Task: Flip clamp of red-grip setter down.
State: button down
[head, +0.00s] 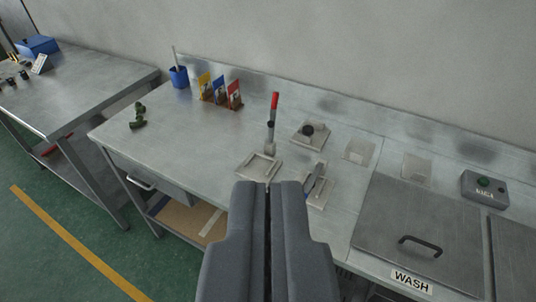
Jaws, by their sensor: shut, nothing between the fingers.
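The red-grip setter (259,166) stands on the metal bench, straight beyond my gripper. Its clamp lever (271,127) points up, nearly upright, with the red grip (274,102) at its top. My gripper (268,188) is in the lower middle of the view, its two grey fingers together and empty. Its tips overlap the near edge of the setter's base in the picture. I cannot tell whether they touch it. The red grip is clear of my fingers, farther away.
Small fixtures stand to the right: one with a black knob (309,133) and one with a tilted lever (314,178). A WASH lid (420,228) and control box (485,187) are at right. Colored cards (219,92) and a blue cup (179,77) stand behind. The bench's left part is mostly clear.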

aim_at(270, 123)
jog(key=u, duration=0.05)
jog(key=k, duration=1.3)
jog(key=z, duration=0.5)
jog(key=i, duration=2.25)
jog(key=u, duration=0.7)
